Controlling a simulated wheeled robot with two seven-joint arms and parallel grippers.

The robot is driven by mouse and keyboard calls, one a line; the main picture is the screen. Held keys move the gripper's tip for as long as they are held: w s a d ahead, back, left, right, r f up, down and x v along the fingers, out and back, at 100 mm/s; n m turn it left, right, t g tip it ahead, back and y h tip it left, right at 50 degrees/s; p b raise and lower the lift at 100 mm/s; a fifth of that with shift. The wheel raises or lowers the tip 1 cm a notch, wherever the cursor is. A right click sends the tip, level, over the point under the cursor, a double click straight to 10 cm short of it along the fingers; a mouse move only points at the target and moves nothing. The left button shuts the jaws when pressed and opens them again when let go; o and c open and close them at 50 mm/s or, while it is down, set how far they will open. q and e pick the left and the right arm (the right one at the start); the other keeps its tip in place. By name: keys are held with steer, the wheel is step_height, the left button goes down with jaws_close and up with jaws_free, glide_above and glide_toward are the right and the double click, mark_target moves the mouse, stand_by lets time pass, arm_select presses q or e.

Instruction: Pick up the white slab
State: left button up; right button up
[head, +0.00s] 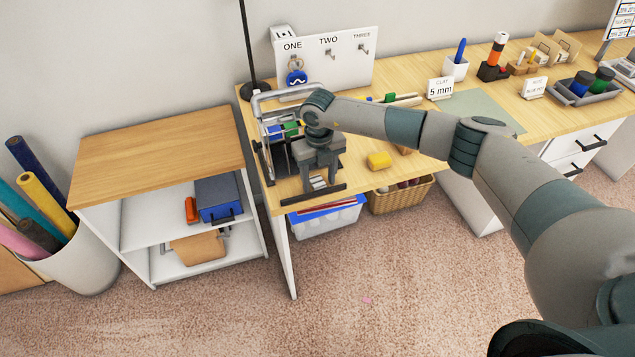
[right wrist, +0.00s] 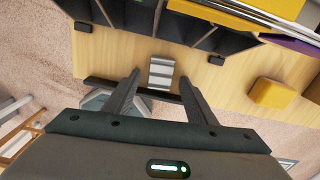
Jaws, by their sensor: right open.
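A small white slab with grey bands across it (right wrist: 161,73) lies on the wooden desk near its front left corner. In the right wrist view it shows between my two fingers, nearer their tips. My right gripper (right wrist: 160,84) is open and points down over the slab. In the head view the right gripper (head: 318,178) hangs above the same corner and partly hides the slab. I cannot tell how far the fingertips are above the desk. My left gripper is not in view.
A dark bar (head: 313,195) runs along the desk's front edge beside the slab. A metal-framed rack (head: 262,130) stands just behind. A yellow block (head: 379,160) lies to the right. Lower left is a wooden-topped shelf unit (head: 150,150). A wicker basket (head: 400,197) sits below the desk.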

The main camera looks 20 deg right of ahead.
mark_target(319, 184)
steer(key=shift+c, duration=0.4)
steer(key=c, duration=1)
steer(key=shift+c, duration=0.2)
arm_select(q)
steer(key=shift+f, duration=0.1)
arm_select(e)
steer(key=shift+r, duration=0.15)
steer(key=shift+r+b, duration=0.5)
steer(key=shift+r, duration=0.1)
step_height(319, 184, up, 2)
steer(key=shift+r+b, duration=0.25)
steer(key=shift+b, duration=0.45)
steer(key=s, duration=0.1)
steer(key=s+d+r, duration=0.1)
steer(key=s+r+b, duration=0.1)
steer(key=shift+s+d, duration=0.15)
steer(key=shift+d, duration=0.1)
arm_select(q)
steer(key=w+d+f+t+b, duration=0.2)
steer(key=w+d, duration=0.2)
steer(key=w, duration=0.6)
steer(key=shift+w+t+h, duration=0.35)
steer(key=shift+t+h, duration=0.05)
arm_select(e)
steer(key=s+d+r, duration=0.3)
steer(key=s+r, duration=0.2)
steer(key=s, duration=0.2)
steer(key=shift+s, duration=0.25)
